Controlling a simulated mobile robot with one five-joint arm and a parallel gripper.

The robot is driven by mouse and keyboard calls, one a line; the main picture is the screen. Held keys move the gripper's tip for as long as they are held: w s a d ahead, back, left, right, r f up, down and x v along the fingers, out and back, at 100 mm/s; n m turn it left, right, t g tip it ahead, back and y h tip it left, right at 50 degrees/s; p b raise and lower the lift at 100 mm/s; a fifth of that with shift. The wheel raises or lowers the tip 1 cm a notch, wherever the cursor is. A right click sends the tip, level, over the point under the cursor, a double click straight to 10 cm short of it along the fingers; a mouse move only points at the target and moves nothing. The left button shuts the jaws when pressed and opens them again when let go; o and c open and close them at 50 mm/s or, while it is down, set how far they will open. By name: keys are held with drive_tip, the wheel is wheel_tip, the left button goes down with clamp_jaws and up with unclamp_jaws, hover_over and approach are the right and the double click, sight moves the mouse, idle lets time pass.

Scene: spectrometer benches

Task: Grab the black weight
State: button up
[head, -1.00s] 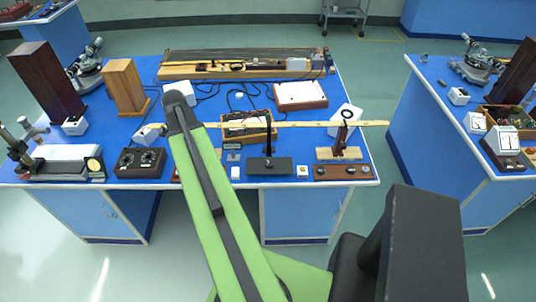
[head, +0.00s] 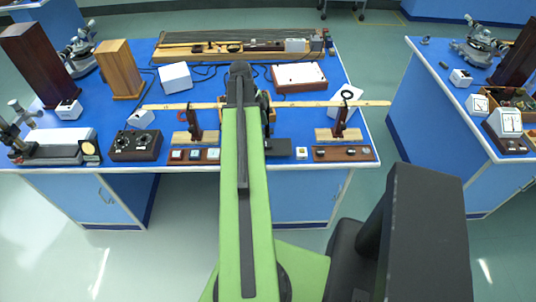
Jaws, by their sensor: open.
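I cannot tell for sure which thing is the black weight. Small dark pieces sit on a brown strip (head: 343,158) at the front right of the blue bench; the left one (head: 320,153) looks black, but all are too small to make out. My green arm reaches up the middle of the head view to a dark joint over the bench. My gripper does not show; it seems hidden beyond or behind the arm.
A long wooden beam (head: 365,103) lies across two wooden stands (head: 194,135) (head: 340,134). A black base (head: 280,147) is partly hidden by my arm. A dark control box (head: 135,146) and a second brown strip (head: 194,160) stand along the front edge of the bench.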

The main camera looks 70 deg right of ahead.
drive_tip(key=b, duration=0.3)
hover_over(268, 144)
drive_tip(key=w, duration=0.1)
drive_tip(key=f, duration=0.4)
drive_tip(key=shift+w+a+f, duration=0.1)
drive_tip(key=shift+w+a, duration=0.05)
drive_tip(key=shift+a, duration=0.15)
drive_tip(key=shift+p, duration=0.3)
drive_tip(key=b+x, duration=0.5)
drive_tip(key=shift+w+d+f, duration=0.2)
drive_tip(key=shift+r, duration=0.2)
drive_tip(key=shift+c, duration=0.2)
clamp_jaws()
